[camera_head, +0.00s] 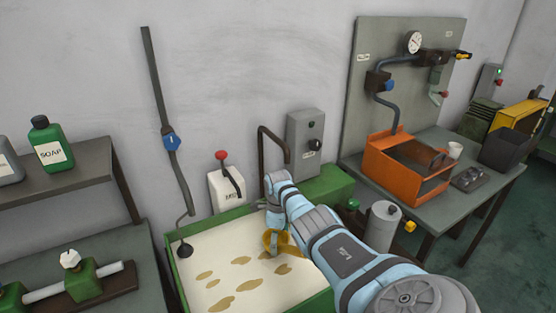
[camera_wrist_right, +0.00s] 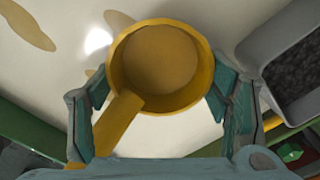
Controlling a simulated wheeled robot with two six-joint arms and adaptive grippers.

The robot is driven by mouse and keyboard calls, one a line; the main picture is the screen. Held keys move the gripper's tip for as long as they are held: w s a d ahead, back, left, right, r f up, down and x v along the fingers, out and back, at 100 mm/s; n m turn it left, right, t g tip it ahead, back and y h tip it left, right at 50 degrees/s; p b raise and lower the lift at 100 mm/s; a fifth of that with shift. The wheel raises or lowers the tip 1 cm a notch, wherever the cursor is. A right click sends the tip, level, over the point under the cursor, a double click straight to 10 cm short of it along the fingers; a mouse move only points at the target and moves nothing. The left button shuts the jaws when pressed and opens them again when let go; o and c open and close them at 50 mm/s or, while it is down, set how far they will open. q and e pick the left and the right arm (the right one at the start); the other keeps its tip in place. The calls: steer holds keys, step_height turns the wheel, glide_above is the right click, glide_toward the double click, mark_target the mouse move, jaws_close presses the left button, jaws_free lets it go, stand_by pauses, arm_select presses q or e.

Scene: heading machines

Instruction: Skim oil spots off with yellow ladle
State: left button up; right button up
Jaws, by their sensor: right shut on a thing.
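The yellow ladle (camera_wrist_right: 160,65) is in my right gripper (camera_wrist_right: 160,120), its round bowl between the two fingers and its handle running down to the lower left. The bowl's inside looks tan; I cannot tell whether it holds liquid. In the head view the ladle (camera_head: 269,241) is over the right part of a green-rimmed tank (camera_head: 178,272) of pale liquid, with my right gripper (camera_head: 276,222) at it. Several brown oil spots (camera_head: 247,285) float on the liquid, mostly left and in front of the ladle. Spots (camera_wrist_right: 28,25) also show in the wrist view's upper left. My left gripper is out of view.
A grey cylindrical container (camera_head: 383,226) stands right of the tank. A grey bin with dark contents (camera_wrist_right: 303,75) is at the wrist view's right. An orange box (camera_head: 400,170) is on the right table.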

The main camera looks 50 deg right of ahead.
step_height(320, 180, down, 3)
steer(key=shift+f+b, duration=0.1)
steer(key=shift+b, duration=1.15)
arm_select(q)
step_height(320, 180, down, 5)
steer(key=b, duration=0.2)
arm_select(e)
steer(key=w+a, duration=0.4)
steer(key=a, duration=0.8)
steer(key=w+a, duration=0.5)
steer(key=a, duration=0.7)
arm_select(q)
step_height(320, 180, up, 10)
steer(key=p, duration=1)
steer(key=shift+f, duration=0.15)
arm_select(e)
step_height(320, 180, up, 12)
steer(key=shift+s, duration=0.3)
